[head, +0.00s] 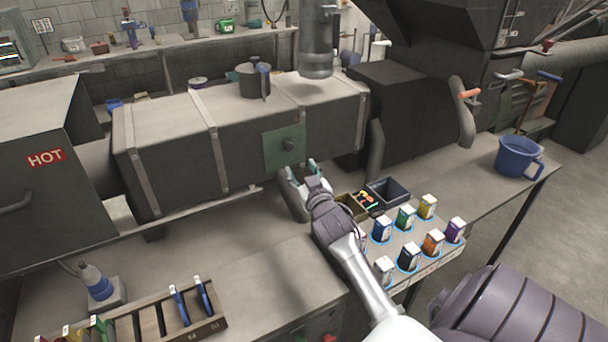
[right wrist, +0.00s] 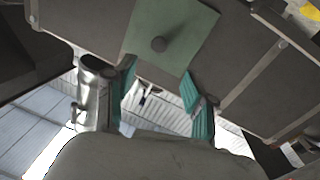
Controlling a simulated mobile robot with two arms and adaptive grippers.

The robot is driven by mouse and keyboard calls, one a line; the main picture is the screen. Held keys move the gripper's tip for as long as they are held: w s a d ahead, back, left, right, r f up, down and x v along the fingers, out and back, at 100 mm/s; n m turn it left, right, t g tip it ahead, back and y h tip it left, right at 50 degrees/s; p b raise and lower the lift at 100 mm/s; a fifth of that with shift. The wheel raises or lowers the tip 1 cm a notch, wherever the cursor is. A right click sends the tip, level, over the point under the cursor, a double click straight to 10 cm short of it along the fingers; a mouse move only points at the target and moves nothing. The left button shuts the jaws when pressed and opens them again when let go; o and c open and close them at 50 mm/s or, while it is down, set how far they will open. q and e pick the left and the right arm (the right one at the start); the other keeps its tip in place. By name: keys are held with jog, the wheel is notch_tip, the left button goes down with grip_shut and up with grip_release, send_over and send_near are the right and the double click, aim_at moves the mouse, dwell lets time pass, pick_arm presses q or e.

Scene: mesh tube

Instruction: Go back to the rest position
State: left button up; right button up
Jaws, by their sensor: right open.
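No contact between the fingers and the plate is visible. My left gripper is not in view.
Several small coloured boxes (head: 405,217) stand on a rack at the right, next to a dark open bin (head: 388,193). A wooden tray (head: 150,322) and a blue-white bottle (head: 96,282) are at lower left. The front-centre bench is clear.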

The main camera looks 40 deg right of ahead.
jog(key=shift+v, duration=0.85)
